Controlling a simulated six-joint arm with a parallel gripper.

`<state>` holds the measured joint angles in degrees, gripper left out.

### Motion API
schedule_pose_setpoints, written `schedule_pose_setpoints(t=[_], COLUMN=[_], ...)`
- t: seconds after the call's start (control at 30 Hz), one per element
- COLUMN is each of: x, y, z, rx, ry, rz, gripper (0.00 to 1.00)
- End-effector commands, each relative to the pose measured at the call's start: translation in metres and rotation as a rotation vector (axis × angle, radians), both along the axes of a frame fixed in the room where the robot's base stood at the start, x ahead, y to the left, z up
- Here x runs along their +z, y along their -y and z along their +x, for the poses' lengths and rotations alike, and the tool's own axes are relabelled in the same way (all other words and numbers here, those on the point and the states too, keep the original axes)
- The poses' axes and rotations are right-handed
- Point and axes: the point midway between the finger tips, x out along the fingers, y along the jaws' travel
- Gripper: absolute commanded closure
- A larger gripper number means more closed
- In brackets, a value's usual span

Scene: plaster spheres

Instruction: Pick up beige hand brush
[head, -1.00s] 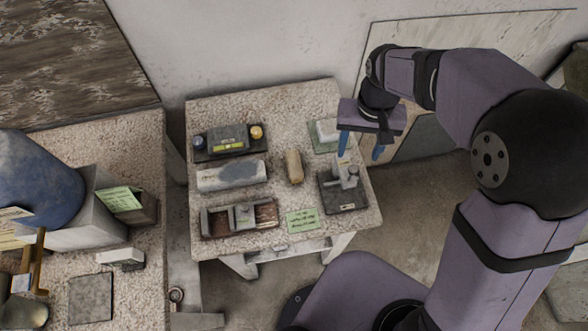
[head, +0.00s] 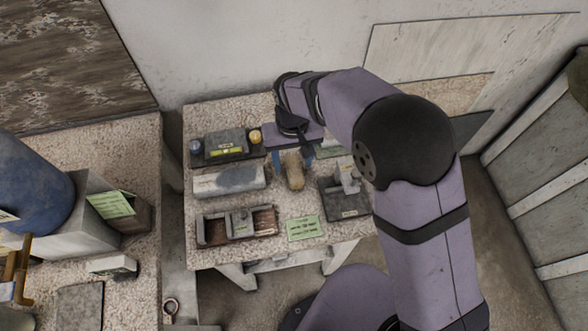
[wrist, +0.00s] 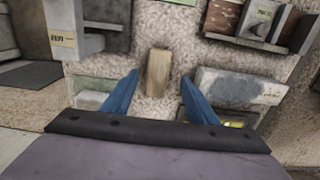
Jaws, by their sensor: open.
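The beige hand brush (head: 294,172) lies on the speckled table, between the grey block and the dark stand. It also shows in the wrist view (wrist: 158,72), upright in the picture and just beyond the fingertips. My gripper (head: 291,160) is open, with its blue fingers on either side of the brush's far end in the head view. In the wrist view my gripper (wrist: 157,86) has its two fingers spread left and right of the brush, with clear gaps. The gripper is empty. I cannot tell how high the fingertips are above the table.
A grey block (head: 228,181) lies left of the brush, with a dark tray of two spheres (head: 226,156) behind it. A divided box (head: 238,241) stands in front. A dark stand (head: 346,204) is close on the right. A green note (head: 304,228) lies on the table.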

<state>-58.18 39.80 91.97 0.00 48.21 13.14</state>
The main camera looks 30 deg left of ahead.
Motion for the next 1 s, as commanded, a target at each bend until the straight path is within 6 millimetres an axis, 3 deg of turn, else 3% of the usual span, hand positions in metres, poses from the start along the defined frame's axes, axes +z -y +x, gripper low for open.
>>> schedule_pose_setpoints(t=[0.17, 0.6, 0.9, 1.0], x=[-0.006, -0.048, -0.052, -0.052], y=[0.001, 0.000, 0.000, 0.000], z=[0.001, 0.006, 0.006, 0.006], rx=[-0.001, 0.000, 0.001, 0.000], ry=[-0.001, -0.001, 0.000, 0.000], rz=[-0.003, 0.001, 0.003, 0.003], gripper=[0.47, 0.47, 0.47, 0.68])
